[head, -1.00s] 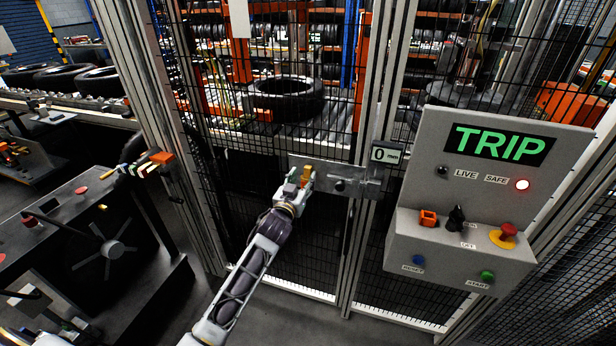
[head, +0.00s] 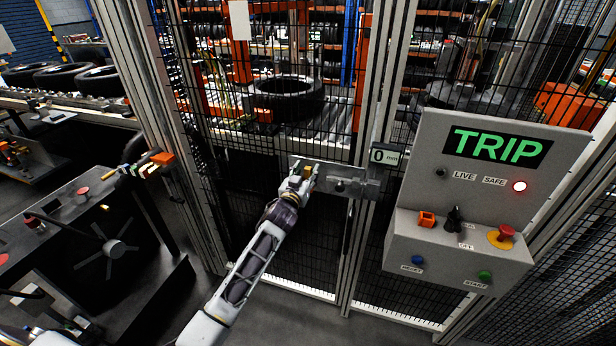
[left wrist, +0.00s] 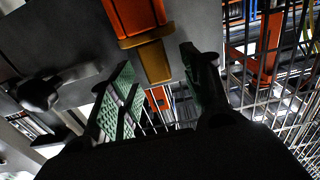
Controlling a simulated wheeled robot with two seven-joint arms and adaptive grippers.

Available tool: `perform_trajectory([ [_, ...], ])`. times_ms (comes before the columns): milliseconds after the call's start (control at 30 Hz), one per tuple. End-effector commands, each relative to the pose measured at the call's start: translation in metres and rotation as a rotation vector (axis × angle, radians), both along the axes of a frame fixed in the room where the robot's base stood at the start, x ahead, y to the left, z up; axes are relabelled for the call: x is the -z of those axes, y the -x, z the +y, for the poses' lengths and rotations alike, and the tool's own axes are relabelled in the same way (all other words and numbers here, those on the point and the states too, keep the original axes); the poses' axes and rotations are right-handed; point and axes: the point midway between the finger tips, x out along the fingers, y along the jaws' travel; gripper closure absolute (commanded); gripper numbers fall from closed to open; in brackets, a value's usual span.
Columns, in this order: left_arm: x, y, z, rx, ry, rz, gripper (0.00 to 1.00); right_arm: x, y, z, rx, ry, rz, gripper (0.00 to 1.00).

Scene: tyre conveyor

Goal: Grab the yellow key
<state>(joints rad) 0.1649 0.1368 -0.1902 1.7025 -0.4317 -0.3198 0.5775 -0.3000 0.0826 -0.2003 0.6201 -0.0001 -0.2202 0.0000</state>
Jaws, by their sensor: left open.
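The yellow key (left wrist: 154,60) shows in the left wrist view, below an orange block (left wrist: 135,15) on a grey plate. My left gripper (left wrist: 162,88) is open, with its green-padded fingers on either side of the key's lower part; I cannot tell whether they touch it. In the head view my left gripper (head: 300,182) is at the grey latch plate (head: 353,190) on the cage door, and the key (head: 308,170) is a small yellow spot just beyond it, partly hidden. My right gripper is not in view.
A control box (head: 452,245) stands at the right with a green TRIP display (head: 497,147), a red stop button (head: 506,232) and an orange part (head: 427,219). Mesh fencing and posts close off the tyre conveyor behind. A dark machine (head: 85,240) stands at the left.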

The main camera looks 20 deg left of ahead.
Motion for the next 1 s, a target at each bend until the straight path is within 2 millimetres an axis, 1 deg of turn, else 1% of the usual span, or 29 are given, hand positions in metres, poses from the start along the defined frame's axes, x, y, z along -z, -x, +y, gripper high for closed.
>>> perform_trajectory([
  [200,0.0001,-0.0074,-0.0005,0.001,-0.001,0.0,0.52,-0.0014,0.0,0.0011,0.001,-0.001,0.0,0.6],
  [633,0.0001,-0.0073,-0.0006,0.001,0.0,0.0,0.52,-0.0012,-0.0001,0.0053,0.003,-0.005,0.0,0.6],
  [667,0.0001,-0.0073,-0.0006,0.001,0.0,0.0,0.53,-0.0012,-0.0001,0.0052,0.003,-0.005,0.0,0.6],
  [1000,0.0001,-0.0073,-0.0006,0.001,0.0,0.0,0.97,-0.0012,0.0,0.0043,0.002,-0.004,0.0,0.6],
])
